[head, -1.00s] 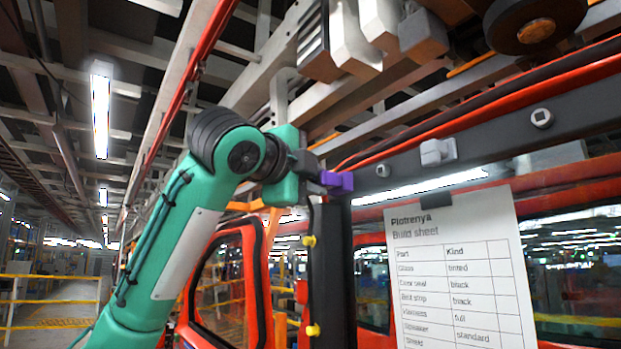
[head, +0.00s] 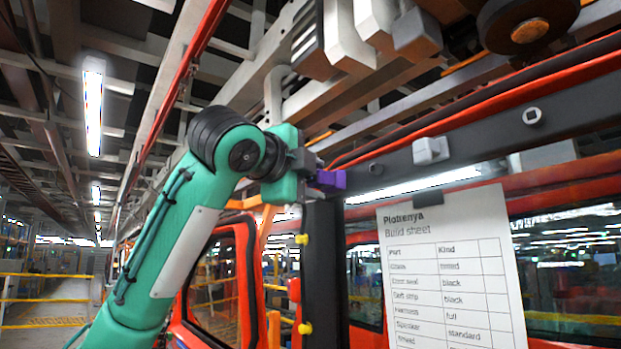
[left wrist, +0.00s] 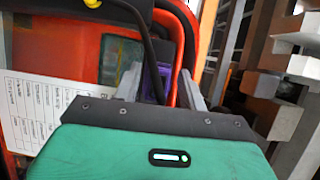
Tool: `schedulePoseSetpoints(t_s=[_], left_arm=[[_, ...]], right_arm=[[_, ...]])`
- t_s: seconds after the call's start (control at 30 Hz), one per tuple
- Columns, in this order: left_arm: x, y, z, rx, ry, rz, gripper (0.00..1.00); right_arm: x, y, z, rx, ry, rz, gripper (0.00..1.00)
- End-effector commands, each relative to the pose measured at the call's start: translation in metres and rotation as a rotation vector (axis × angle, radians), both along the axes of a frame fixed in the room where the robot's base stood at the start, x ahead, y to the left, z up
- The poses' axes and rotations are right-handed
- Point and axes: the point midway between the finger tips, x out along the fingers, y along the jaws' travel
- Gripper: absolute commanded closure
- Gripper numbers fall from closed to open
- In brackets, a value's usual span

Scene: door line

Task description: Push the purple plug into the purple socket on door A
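In the head view my left gripper (head: 312,172) is at the top of a dark upright post, its grey fingers at a purple part (head: 332,180). I cannot tell plug from socket there, or how deep one sits in the other. In the left wrist view dark purple (left wrist: 155,82) shows between my two grey fingers (left wrist: 160,75), which stand apart. Whether they touch it is unclear. A black curved strip or cable passes in front of the purple. My right gripper is not in view.
A dark beam (head: 480,133) with a grey block (head: 430,151) and a round fitting (head: 532,116) runs to the right. A white build sheet (head: 450,265) hangs below it. Yellow knobs (head: 303,239) are on the post. Grey and brown overhead parts (head: 350,45) are above.

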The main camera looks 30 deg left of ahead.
Motion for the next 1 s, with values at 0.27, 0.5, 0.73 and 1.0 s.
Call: schedulePoseSetpoints(t_s=[0.27,0.5,0.73,1.0], left_arm=[[0.0,0.0,-0.001,0.001,0.003,0.0,0.54],[-0.019,-0.001,-0.005,0.001,0.001,-0.001,0.54],[-0.067,-0.002,-0.007,0.002,-0.001,-0.002,0.54],[-0.118,-0.003,-0.005,0.001,0.0,-0.002,0.54]], right_arm=[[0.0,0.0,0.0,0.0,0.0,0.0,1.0],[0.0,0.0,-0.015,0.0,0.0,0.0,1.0],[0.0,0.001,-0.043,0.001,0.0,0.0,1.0],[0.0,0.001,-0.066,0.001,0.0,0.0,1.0]])
